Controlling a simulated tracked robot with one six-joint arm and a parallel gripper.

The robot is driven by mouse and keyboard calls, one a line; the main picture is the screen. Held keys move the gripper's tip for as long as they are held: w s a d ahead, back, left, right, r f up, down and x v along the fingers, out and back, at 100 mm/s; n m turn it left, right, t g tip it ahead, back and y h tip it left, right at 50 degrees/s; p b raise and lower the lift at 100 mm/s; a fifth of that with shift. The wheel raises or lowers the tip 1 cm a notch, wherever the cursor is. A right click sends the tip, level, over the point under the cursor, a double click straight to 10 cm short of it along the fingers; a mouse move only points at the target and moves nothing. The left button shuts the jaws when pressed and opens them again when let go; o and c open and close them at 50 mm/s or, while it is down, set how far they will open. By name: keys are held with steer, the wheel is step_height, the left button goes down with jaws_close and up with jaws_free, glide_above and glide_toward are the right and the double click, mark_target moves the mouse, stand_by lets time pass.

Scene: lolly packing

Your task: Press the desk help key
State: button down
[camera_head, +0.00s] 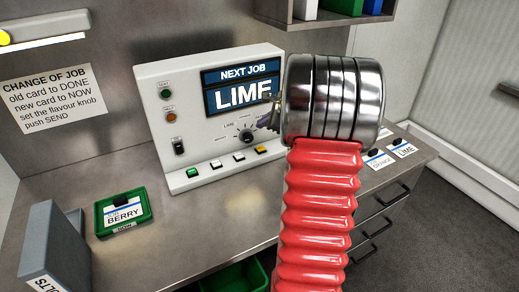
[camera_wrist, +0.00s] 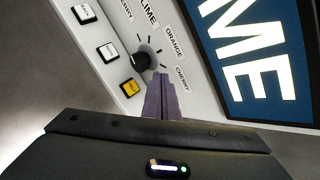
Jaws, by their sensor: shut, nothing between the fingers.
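The desk panel (camera_head: 158,72) is a white box with a blue screen reading NEXT JOB LIME. Along its lower ledge sit a green key (camera_head: 192,171), two white keys (camera_head: 216,164) and a yellow key (camera_head: 261,150). My gripper (camera_head: 270,113) is shut and empty in front of the panel, right of the black knob (camera_head: 245,135). In the wrist view its fingertips (camera_wrist: 160,80) appear beside the knob (camera_wrist: 140,62), right of the yellow key.
A green tray (camera_head: 101,232) with a BERRY card lies left on the steel desk. A grey box (camera_head: 52,250) stands at the lower left. A CHANGE OF JOB notice (camera_head: 52,92) is on the wall. Cards (camera_head: 402,148) lie at the right. Desk in front of the panel is clear.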

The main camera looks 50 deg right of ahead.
mark_target(263, 150)
steer(key=shift+f, duration=3.75)
steer(key=shift+f, duration=0.15)
steer(key=shift+f, duration=0.2)
steer(key=shift+f, duration=0.55)
steer(key=shift+r, duration=1)
steer(key=shift+r, duration=0.1)
steer(key=shift+r, duration=2.35)
